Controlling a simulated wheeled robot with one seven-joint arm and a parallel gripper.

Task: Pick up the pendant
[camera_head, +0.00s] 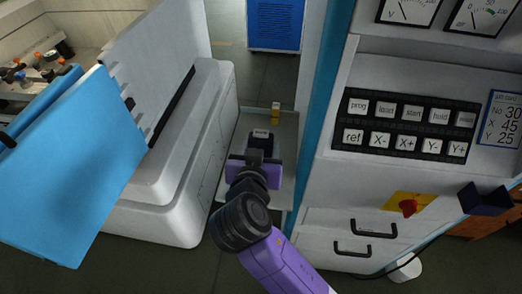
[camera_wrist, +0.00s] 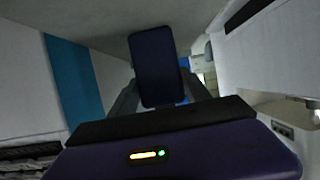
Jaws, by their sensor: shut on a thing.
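The pendant (camera_wrist: 157,62) is a dark blue, flat box in the wrist view, standing between the two grey fingers of my gripper (camera_wrist: 160,92). My gripper is shut on it. In the camera_head view my purple and black gripper (camera_head: 259,156) is low in the gap between the white machine and the control cabinet. A dark block with a pale patch on top, apparently the pendant (camera_head: 261,142), shows just beyond the gripper. The gripper hides its lower part, and I cannot tell whether it touches the surface below.
A pale shelf (camera_head: 285,155) lies under the gripper, with a small yellow item (camera_head: 275,113) behind. The white machine (camera_head: 175,215) stands left, with a blue panel (camera_head: 70,165). The control cabinet (camera_head: 340,190) at right carries a dark blue pocket (camera_head: 485,200) and a red knob (camera_head: 408,206).

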